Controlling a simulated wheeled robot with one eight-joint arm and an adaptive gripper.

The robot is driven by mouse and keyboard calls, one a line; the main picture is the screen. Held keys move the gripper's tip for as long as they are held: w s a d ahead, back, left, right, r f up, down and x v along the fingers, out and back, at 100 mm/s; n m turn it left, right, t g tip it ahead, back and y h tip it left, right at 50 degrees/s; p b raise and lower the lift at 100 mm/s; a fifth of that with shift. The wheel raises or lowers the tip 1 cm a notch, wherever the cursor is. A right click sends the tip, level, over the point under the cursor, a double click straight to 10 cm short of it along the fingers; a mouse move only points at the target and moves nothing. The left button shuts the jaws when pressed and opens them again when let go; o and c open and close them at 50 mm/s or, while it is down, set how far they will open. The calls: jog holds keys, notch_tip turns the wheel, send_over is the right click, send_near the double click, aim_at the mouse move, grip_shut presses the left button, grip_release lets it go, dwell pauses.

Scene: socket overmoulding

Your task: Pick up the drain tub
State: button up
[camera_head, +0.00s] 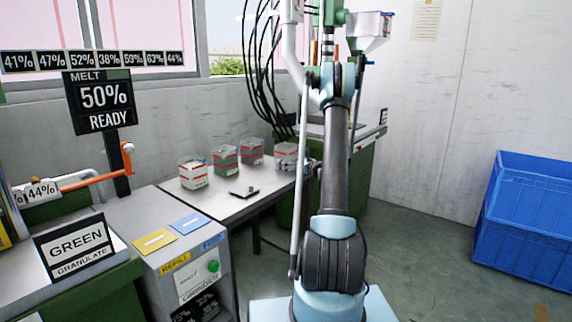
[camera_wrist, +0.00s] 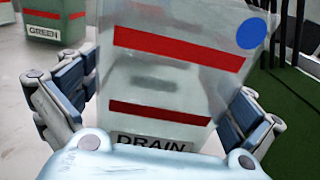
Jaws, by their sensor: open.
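The drain tub (camera_wrist: 178,65) is a translucent tub with two red bands, a blue dot and a "DRAIN" label. It fills the middle of the wrist view and appears slightly tilted there. My gripper (camera_wrist: 165,105) is open, with one blue-padded finger on each side of the tub. The left pad is close to the tub's side; I cannot tell whether it touches. In the head view the tub (camera_head: 285,155) stands at the right end of the grey table (camera_head: 222,201), partly behind my arm. My gripper is hardly distinguishable there.
A green-labelled tub (camera_wrist: 55,22) stands to the left in the wrist view. Several similar tubs (camera_head: 193,174) and a small dark item (camera_head: 244,192) are on the table in the head view. A green machine (camera_head: 362,175) stands behind my arm. Blue crates (camera_head: 530,215) are at the right.

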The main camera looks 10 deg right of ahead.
jog(key=c, duration=1.2)
jog(key=shift+o, duration=0.2)
jog(key=shift+r, duration=0.1)
